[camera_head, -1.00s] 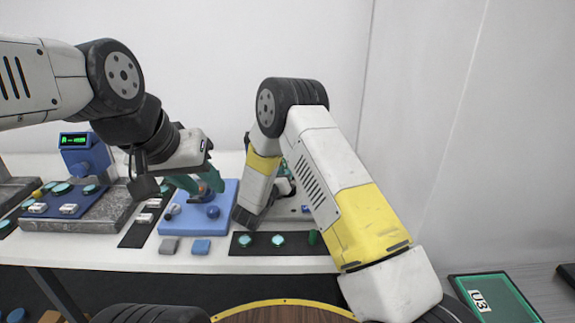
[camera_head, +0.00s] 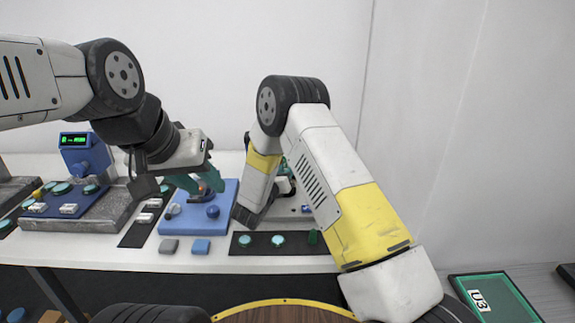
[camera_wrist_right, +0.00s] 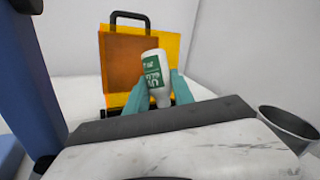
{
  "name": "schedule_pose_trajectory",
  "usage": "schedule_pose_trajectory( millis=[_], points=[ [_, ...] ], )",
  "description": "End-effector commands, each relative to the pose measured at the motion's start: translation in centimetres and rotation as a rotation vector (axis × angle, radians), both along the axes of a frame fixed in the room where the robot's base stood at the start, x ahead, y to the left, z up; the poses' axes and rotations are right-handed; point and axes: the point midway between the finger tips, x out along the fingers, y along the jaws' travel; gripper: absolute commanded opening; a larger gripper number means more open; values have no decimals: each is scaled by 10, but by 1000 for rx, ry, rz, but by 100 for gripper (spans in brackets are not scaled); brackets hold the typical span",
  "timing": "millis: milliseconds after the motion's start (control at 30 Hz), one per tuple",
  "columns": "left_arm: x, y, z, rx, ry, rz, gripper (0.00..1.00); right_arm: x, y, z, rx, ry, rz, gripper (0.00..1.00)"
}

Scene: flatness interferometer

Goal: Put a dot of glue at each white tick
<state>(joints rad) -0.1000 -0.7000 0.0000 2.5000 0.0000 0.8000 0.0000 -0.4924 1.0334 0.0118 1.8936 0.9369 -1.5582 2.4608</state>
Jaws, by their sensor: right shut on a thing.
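A white bottle with a green label (camera_wrist_right: 154,76) is between the two teal fingers of my right gripper (camera_wrist_right: 160,92) in the right wrist view. The gripper is shut on it, and the bottle leans slightly. In the head view, my right arm hides most of that gripper and the bottle. My left gripper (camera_head: 203,184) has its teal fingers apart over the blue plate (camera_head: 183,225). A small dark and blue part shows between the fingers, with no clear grip on it. I cannot make out any white ticks or glue dots.
An orange panel with a black handle (camera_wrist_right: 116,72) stands behind the bottle. A grey cup (camera_wrist_right: 289,124) is at the right. A black strip with teal discs (camera_head: 262,243) lies at the bench's front edge. Grey and blue blocks (camera_head: 201,246) lie beside it. A green tray (camera_head: 497,299) is at lower right.

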Motion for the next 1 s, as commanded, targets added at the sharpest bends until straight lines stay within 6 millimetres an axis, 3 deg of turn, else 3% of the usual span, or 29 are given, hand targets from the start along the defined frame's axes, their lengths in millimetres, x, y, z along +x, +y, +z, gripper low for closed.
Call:
schedule_pose_trajectory(
  millis=[500, 800, 1000],
  points=[
    [0, 0, 0, 0, 0, 0, 36, 0, 0, 30, 0, -2, -1, 0],
    [0, 0, 0, 0, 0, 0, 36, 0, 0, 32, 2, -1, -1, 0],
    [0, 0, 0, 0, 0, 0, 36, 1, -3, 42, 195, -62, -50, 0]
  ],
)
